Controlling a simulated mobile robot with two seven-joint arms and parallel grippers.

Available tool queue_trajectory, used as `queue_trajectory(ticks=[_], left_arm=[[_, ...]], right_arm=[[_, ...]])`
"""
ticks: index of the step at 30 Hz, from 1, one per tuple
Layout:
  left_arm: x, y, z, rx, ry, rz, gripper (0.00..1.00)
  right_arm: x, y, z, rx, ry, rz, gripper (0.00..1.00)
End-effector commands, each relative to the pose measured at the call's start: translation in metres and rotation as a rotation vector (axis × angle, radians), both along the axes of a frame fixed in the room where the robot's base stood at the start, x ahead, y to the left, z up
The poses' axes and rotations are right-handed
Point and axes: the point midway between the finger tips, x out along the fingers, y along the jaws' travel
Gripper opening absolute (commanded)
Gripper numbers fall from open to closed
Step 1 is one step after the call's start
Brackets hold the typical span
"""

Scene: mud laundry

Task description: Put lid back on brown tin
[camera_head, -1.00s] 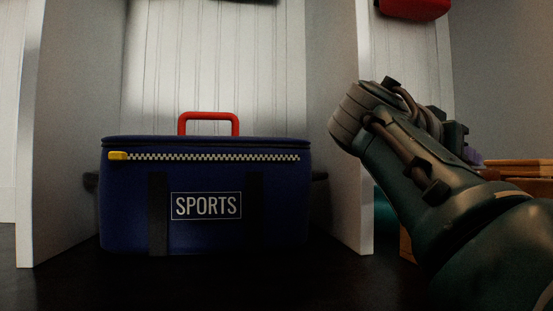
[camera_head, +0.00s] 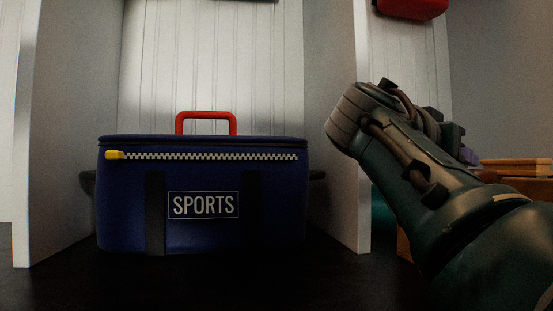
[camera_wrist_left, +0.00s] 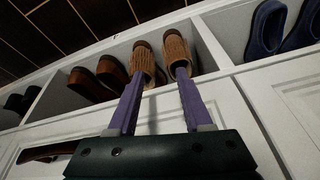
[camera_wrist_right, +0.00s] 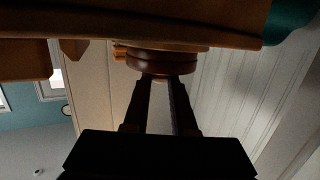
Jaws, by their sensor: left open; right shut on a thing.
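My right gripper (camera_wrist_right: 160,80) is shut on a dark brown, glossy round piece (camera_wrist_right: 160,62) in the right wrist view. It looks like the lid, but I cannot tell whether part of the tin is there too. No separate brown tin can be made out. In the head view my right arm comes in at the right; a bit of purple finger (camera_head: 470,156) shows behind it, and the held piece is hidden. My left gripper (camera_wrist_left: 160,72) is open and empty in the left wrist view, its purple fingers apart in front of tan slippers (camera_wrist_left: 160,60).
A navy SPORTS bag (camera_head: 202,175) with a red handle fills the cubby ahead. A white divider (camera_head: 335,150) stands between it and my right arm. Orange-brown wood (camera_head: 515,165) lies beyond the arm; a wooden surface (camera_wrist_right: 180,20) is close to the held piece. Blue shoes (camera_wrist_left: 265,30) sit in cubbies.

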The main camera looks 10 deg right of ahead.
Motion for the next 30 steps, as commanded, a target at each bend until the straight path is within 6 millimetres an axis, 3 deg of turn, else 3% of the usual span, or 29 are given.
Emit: queue_trajectory(ticks=[27, 28, 30], left_arm=[[0.0, -0.0014, 0.001, -0.005, 0.0, 0.004, 0.5], [-0.0001, -0.0015, 0.001, -0.007, 0.0, 0.004, 0.5], [0.0, -0.0019, 0.001, -0.007, 0.0, 0.005, 0.5]], right_arm=[[0.0, -0.0001, -0.002, 0.0, 0.0, 0.0, 0.0], [0.0, -0.0001, -0.002, 0.0, 0.0, 0.0, 0.26], [0.0, -0.0001, -0.002, 0.0, 0.0, 0.0, 0.34]])
